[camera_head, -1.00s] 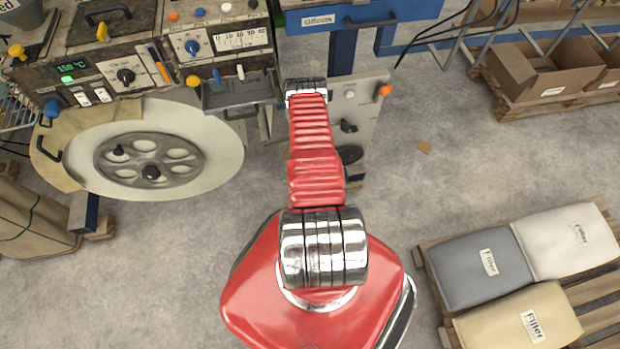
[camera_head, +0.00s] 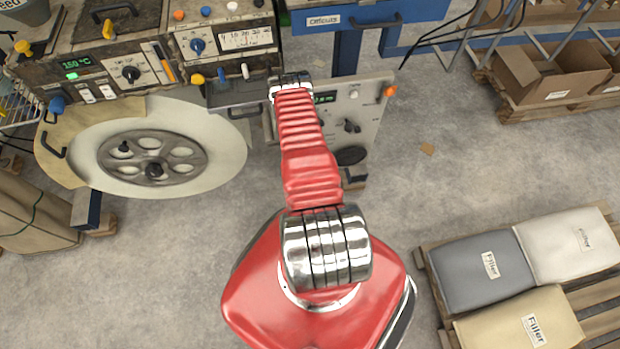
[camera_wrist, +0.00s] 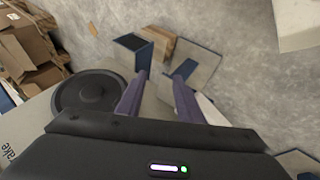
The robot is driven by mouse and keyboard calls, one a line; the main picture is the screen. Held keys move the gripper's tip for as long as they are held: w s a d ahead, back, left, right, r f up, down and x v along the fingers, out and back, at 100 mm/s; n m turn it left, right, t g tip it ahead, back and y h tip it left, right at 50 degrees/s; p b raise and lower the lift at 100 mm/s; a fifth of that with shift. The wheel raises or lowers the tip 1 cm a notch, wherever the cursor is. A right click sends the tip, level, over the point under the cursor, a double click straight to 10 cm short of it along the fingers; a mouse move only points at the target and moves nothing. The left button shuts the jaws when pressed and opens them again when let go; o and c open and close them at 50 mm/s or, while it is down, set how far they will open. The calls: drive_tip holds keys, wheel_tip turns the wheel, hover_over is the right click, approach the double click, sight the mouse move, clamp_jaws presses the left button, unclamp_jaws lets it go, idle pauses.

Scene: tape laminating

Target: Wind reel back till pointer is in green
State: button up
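The white reel (camera_head: 222,150) hangs at the left front of the machine in the head view. Its grey spoked hub (camera_head: 151,158) carries two dark knobs, one (camera_head: 154,170) near its lower middle and one (camera_head: 124,147) at its upper left. A dial with a white number scale (camera_head: 246,38) sits above and right of the reel. Its pointer and any green zone are too small to tell. My gripper is hidden behind my red arm in the head view. In the wrist view my gripper (camera_wrist: 161,76) has its two purple fingers apart, with nothing seen between them.
A grey side panel (camera_head: 365,108) with a black knob and an orange button is right of my arm. A black disc (camera_wrist: 90,92) shows beside my fingers. Filler bags (camera_head: 480,270) lie on a pallet at right. The floor between is clear.

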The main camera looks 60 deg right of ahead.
drive_tip(key=w+a+r, duration=0.3)
drive_tip(key=a+r, duration=0.1)
drive_tip(key=a, duration=0.3)
drive_tip(key=shift+r, duration=0.4)
idle(0.9)
drive_tip(key=shift+r, duration=0.1)
idle(0.3)
drive_tip(key=s+v, duration=0.1)
drive_tip(key=v, duration=1.2)
drive_tip(key=shift+w+a+r, duration=0.2)
drive_tip(key=shift+w+a, duration=0.05)
drive_tip(key=shift+w, duration=0.15)
